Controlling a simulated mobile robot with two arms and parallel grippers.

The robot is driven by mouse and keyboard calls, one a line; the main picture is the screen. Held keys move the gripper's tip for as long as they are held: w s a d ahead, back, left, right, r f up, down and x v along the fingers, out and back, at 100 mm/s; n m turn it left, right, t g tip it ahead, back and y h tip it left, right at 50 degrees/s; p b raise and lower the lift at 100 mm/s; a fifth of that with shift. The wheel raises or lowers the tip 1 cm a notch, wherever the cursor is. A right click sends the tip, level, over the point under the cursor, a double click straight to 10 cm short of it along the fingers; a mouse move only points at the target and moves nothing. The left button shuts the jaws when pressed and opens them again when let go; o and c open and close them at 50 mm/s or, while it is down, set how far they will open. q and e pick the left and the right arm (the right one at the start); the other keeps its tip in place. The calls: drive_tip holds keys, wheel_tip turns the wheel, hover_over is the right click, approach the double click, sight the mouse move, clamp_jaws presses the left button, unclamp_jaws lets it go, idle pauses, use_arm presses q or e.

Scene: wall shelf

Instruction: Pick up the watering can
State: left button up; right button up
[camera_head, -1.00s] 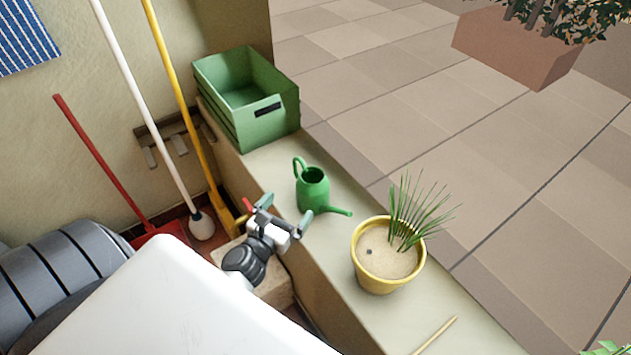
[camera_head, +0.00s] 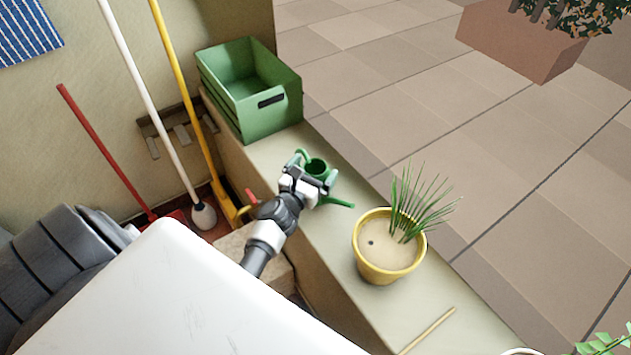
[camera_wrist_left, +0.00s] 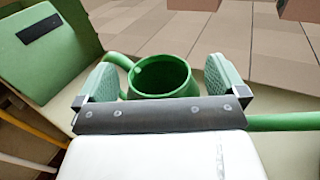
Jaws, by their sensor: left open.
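The green watering can (camera_head: 318,168) stands on the pale ledge (camera_head: 335,235), its spout pointing right and its handle at the left. In the left wrist view the can (camera_wrist_left: 160,78) shows its round open mouth between my fingers. My left gripper (camera_head: 314,172) is open at the can, with one finger on either side of it. In the left wrist view the two green finger pads of the gripper (camera_wrist_left: 160,83) stand apart. The can's lower body is hidden behind the gripper. My right gripper is out of view.
A green crate (camera_head: 225,112) stands on the ledge behind the can. A yellow pot (camera_head: 382,265) with a spiky plant stands to the right. A thin stick (camera_head: 430,330) lies further along. Long-handled tools, one with a yellow pole (camera_head: 180,80), lean at the left wall.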

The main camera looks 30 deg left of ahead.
use_arm(q)
drive_tip(key=shift+c, duration=0.5)
drive_tip(key=c, duration=1)
drive_tip(key=shift+r, duration=0.1)
drive_tip(key=shift+c, duration=0.2)
